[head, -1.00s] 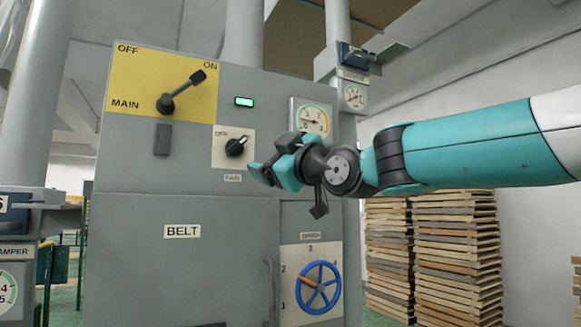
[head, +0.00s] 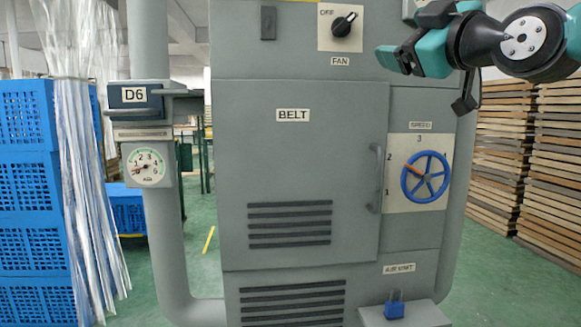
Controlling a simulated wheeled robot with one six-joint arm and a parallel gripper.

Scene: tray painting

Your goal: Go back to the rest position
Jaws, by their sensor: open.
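My gripper (head: 388,60) is at the upper right of the head view, with its fingers pointing left. It is open, and I see nothing between the fingers. It is in front of the grey machine cabinet (head: 240,180), to the right of the black FAN knob (head: 343,25) and above the blue SPEED handwheel (head: 425,177). I cannot tell how far it is from the cabinet, but it does not appear to hold the knob. The rest of my arm runs out of the frame at the right.
A grey pipe with a D6 box (head: 141,96) and a gauge (head: 146,166) stands left of the cabinet. Plastic strips (head: 75,150) and blue crates (head: 28,200) are at the far left. Stacked boards (head: 550,180) stand at the right. A blue padlock (head: 394,304) sits low at the front.

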